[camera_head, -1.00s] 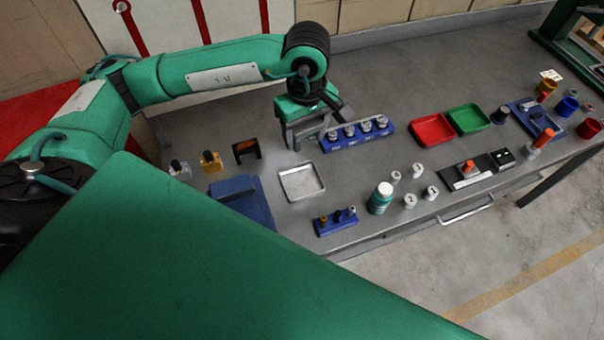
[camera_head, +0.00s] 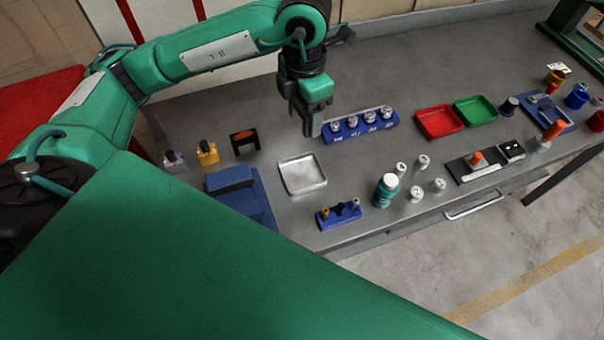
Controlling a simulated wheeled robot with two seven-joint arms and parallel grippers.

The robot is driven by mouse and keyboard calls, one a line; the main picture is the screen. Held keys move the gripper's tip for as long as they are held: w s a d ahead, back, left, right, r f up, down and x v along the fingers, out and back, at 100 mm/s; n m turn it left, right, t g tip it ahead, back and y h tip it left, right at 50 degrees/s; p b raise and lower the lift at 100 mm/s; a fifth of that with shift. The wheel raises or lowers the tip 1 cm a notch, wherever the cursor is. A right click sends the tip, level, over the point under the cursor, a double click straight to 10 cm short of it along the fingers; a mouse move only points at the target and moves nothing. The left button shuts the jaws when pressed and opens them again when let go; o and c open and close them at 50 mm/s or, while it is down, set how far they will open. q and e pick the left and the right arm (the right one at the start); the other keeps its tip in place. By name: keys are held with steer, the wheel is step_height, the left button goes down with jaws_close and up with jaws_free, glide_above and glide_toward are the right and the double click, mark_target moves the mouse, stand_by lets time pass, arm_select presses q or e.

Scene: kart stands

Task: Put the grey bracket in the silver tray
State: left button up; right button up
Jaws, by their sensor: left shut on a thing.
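The silver tray (camera_head: 302,174) lies empty on the grey bench, in the middle of the view. My left gripper (camera_head: 309,122) is above the bench, behind the tray and left of the blue rack. It points down and is shut on a small grey piece, which I take to be the grey bracket (camera_head: 315,126). The fingers hide much of it, so its full shape does not show. It appears raised off the bench, apart from the tray. My right gripper is not in view.
A blue rack (camera_head: 360,126) with several capped pieces stands right of the gripper. A blue block (camera_head: 236,192) lies left of the tray, and a small blue holder (camera_head: 338,214) in front. A green bottle (camera_head: 386,190) stands to the right. Red (camera_head: 438,122) and green (camera_head: 475,111) trays lie farther right.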

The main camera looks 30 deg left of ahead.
arm_select(q)
steer(key=n+b, duration=0.1)
steer(key=n, duration=0.3)
steer(key=shift+s+r, duration=0.1)
steer(key=shift+r, duration=0.1)
steer(key=n, duration=0.3)
steer(key=shift+s+a+r, duration=0.1)
steer(key=b, duration=0.1)
glide_above(302, 175)
step_height(302, 175, down, 14)
steer(key=shift+r, duration=0.15)
step_height(302, 175, down, 6)
steer(key=shift+r+p, duration=0.1)
steer(key=shift+p, duration=0.4)
steer(key=shift+f, duration=0.3)
steer(key=o, duration=1)
steer(key=shift+r, duration=0.1)
